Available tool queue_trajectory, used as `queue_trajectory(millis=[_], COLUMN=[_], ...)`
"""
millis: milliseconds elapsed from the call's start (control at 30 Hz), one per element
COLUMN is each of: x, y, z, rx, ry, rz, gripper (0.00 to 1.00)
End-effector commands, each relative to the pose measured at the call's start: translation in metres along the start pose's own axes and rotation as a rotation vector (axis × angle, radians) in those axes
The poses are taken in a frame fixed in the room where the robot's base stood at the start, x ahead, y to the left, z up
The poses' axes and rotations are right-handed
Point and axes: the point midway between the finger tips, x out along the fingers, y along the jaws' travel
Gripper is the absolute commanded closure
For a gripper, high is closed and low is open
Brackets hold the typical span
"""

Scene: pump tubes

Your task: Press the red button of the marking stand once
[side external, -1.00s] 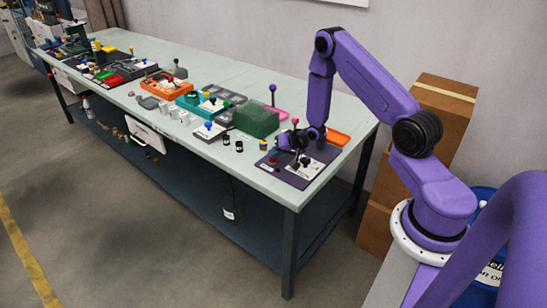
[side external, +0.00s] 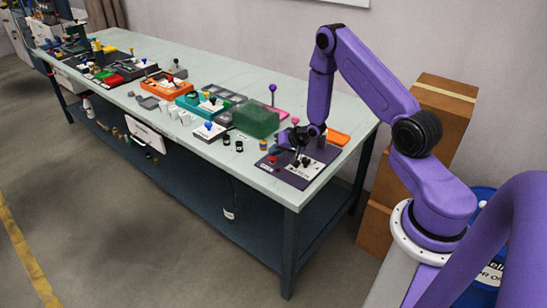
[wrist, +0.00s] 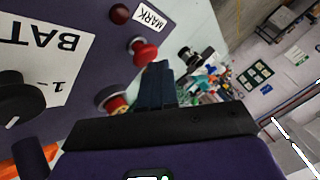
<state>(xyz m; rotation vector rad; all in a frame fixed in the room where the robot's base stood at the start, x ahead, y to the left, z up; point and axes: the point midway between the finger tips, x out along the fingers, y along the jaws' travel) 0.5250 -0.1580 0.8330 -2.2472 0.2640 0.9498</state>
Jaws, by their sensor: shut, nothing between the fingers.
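The marking stand is a dark purple panel (side external: 312,172) at the near right end of the bench; it also fills the left of the wrist view (wrist: 85,25). A red mushroom-shaped button (wrist: 145,52) stands near a white MARK label (wrist: 149,16). A small dark red dome (wrist: 120,13) lies beside that label. Red also shows at the stand's left side in the side view (side external: 272,159). My gripper (wrist: 159,66) is shut and empty, its fingertips close to the mushroom button in the wrist picture. I cannot tell whether they touch it.
A black knob (wrist: 18,98) sits on a white BAT plate (wrist: 48,50). Another red part with a pale collar (wrist: 115,103) is partly hidden by my gripper. A green box (side external: 256,120) and an orange tray (side external: 338,137) stand nearby. Bare bench top shows around the stand's front.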

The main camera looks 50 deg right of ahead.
Motion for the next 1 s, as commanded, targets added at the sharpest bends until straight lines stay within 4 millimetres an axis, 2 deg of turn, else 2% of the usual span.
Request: queue_trajectory(millis=[233,800,1000], x=[-0.002,-0.035,-0.042], y=[-0.002,-0.026,-0.03], z=[-0.002,-0.026,-0.03], rx=[-0.001,-0.002,0.0], ry=[0.001,0.001,0.0], rz=[-0.001,-0.001,0.0], gripper=[1.0,1.0,1.0])
